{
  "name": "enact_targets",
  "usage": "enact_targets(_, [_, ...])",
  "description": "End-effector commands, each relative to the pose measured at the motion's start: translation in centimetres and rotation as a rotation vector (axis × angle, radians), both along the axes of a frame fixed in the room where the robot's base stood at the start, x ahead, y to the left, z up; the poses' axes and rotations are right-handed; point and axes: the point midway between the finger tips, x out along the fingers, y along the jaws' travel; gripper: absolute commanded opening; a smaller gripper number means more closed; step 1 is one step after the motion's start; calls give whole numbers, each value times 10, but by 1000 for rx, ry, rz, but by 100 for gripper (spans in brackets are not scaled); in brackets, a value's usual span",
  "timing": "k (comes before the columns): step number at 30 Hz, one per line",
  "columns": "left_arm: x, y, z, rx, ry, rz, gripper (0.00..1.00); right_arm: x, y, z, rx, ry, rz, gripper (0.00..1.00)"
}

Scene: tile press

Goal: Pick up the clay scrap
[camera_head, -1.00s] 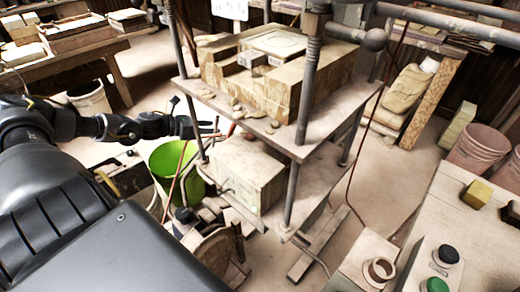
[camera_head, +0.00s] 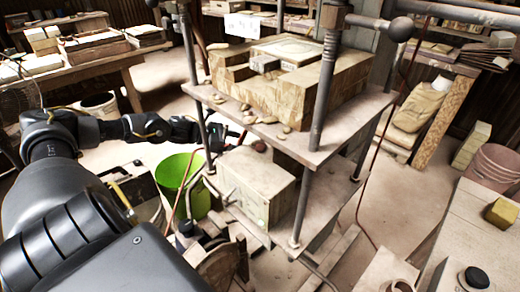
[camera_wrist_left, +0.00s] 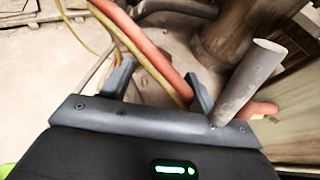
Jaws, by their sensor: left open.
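Several small tan clay scraps (camera_head: 247,114) lie along the near left edge of the press's shelf (camera_head: 310,148), in front of the blocky mould. My left gripper (camera_head: 238,137) is just below that shelf edge, beside the left post, apart from the scraps. In the left wrist view its two fingers (camera_wrist_left: 160,88) stand apart with nothing held. Red and yellow hoses show behind and between them. I cannot make out a scrap in that view. My right gripper is in neither view.
Press posts (camera_head: 325,85) rise from the shelf. A pale box (camera_head: 255,188) stands under it. A green bucket (camera_head: 180,180) is below my left arm. In the left wrist view a grey rod (camera_wrist_left: 250,80) is close to the right finger.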

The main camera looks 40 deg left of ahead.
Motion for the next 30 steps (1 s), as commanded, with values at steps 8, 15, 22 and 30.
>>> enact_targets(8, [8, -7, -4, -4, -2, 2, 60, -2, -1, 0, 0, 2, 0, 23])
enact_targets(15, [30, -25, -18, -3, -3, 3, 60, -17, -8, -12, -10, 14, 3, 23])
enact_targets(22, [36, -31, -24, 0, 2, 0, 60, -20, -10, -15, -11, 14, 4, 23])
enact_targets(30, [36, -31, -24, 0, 2, 0, 43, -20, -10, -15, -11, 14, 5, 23])
